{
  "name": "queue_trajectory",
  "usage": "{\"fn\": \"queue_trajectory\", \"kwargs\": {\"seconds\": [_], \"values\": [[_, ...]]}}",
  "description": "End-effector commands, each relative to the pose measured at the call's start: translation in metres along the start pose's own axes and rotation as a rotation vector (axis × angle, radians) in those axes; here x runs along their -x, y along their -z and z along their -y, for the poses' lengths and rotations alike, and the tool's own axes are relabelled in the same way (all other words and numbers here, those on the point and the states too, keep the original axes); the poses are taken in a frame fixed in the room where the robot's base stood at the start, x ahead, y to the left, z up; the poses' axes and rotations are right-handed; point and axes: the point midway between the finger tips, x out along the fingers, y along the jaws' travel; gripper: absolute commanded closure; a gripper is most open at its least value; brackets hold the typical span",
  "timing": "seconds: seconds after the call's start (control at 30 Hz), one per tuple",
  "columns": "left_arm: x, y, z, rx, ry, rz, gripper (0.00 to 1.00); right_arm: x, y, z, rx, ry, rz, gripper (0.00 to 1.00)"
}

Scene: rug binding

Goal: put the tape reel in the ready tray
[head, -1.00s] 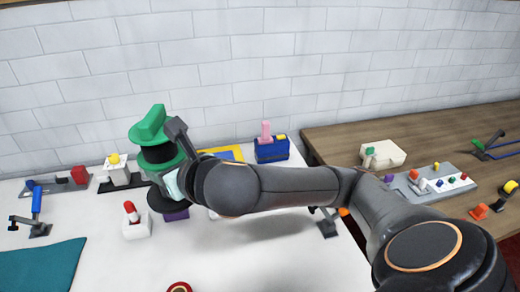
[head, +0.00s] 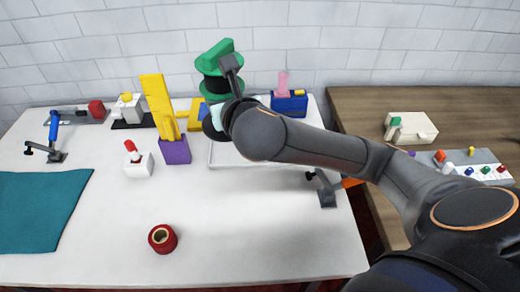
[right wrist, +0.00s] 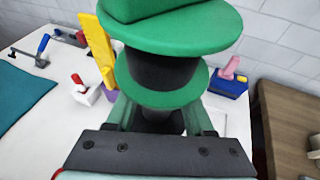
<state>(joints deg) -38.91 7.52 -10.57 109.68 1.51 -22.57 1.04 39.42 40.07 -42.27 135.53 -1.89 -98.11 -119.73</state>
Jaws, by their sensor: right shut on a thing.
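The tape reel, with green flanges and a dark core (head: 214,86), is upright in my right gripper (head: 222,106), above the back of the white table. In the right wrist view the reel (right wrist: 165,72) fills the upper middle, between the two fingers of my right gripper (right wrist: 162,118). A pale tray with a thin grey rim (head: 228,166), seemingly the ready tray, lies below and partly behind my right arm. Much of it is hidden, and the reel appears above its back left part. My left gripper is not in view.
A purple holder (head: 175,152) with a tall yellow piece stands just left of the tray. A blue box (head: 290,105) stands behind right, and a black clamp (head: 324,188) at the right edge. A red spool (head: 162,239) and a teal cloth (head: 40,212) lie in front.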

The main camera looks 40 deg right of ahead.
Motion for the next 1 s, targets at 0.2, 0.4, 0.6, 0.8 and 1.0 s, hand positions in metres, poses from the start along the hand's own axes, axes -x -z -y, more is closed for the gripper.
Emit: {"fn": "queue_trajectory", "kwargs": {"seconds": [0.2, 0.4, 0.6, 0.8, 1.0], "values": [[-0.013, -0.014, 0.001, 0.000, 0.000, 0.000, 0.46, -0.023, 0.045, 0.027, -0.121, 0.284, -0.007, 1.00], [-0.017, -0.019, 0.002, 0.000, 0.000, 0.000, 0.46, -0.023, 0.073, 0.043, -0.184, 0.467, -0.014, 1.00], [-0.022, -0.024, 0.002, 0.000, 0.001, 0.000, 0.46, -0.029, 0.085, 0.057, -0.200, 0.528, -0.013, 1.00], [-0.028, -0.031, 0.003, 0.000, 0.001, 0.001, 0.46, -0.059, 0.093, 0.090, -0.198, 0.533, -0.014, 1.00], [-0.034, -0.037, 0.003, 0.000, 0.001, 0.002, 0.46, -0.094, 0.105, 0.126, -0.198, 0.529, -0.016, 1.00]]}}
